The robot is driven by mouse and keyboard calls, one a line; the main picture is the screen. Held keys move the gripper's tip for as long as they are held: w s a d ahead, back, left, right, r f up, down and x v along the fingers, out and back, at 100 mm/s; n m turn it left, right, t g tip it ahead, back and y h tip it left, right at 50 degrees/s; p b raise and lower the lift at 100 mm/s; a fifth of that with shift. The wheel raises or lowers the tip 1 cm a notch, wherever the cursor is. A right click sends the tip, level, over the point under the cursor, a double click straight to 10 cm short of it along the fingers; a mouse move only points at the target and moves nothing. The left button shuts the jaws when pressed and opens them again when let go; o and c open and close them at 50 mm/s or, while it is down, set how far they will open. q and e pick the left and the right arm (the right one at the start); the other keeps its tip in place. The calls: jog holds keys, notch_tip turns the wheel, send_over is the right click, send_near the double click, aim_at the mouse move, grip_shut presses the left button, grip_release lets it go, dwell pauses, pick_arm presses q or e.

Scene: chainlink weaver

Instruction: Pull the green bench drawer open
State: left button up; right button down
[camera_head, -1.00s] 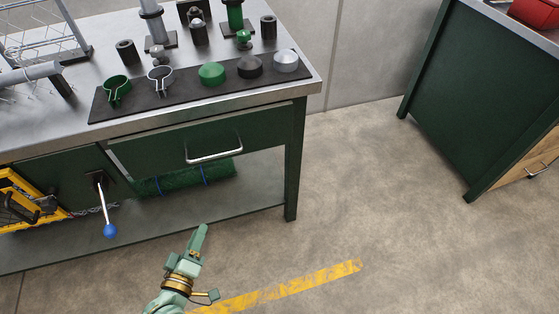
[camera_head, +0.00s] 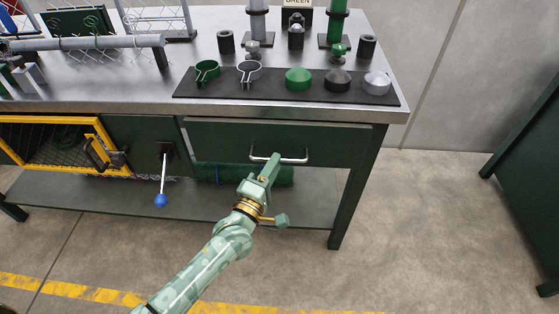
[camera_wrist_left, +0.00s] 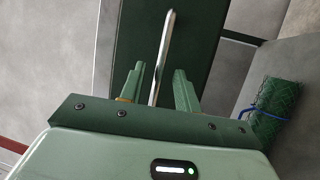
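The green bench drawer (camera_head: 230,142) is set under the steel bench top and looks shut. Its silver bar handle (camera_head: 292,160) is on the front. Gaps show on both sides of the bar. The dark green drawer front (camera_wrist_left: 203,35) lies just beyond. My right gripper is not in view.
A rolled green mesh (camera_head: 282,176) lies on the lower shelf (camera_head: 310,208) below the drawer. A lever with a blue knob (camera_head: 161,200) hangs left of the drawer, beside a yellow-framed mesh door (camera_head: 55,120). Floor in front is clear.

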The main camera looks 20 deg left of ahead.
pick_arm(q)
jog(key=shift+x, duration=1.1)
jog(key=shift+w+b, duration=0.25)
jog(key=shift+b, duration=0.05)
grip_shut()
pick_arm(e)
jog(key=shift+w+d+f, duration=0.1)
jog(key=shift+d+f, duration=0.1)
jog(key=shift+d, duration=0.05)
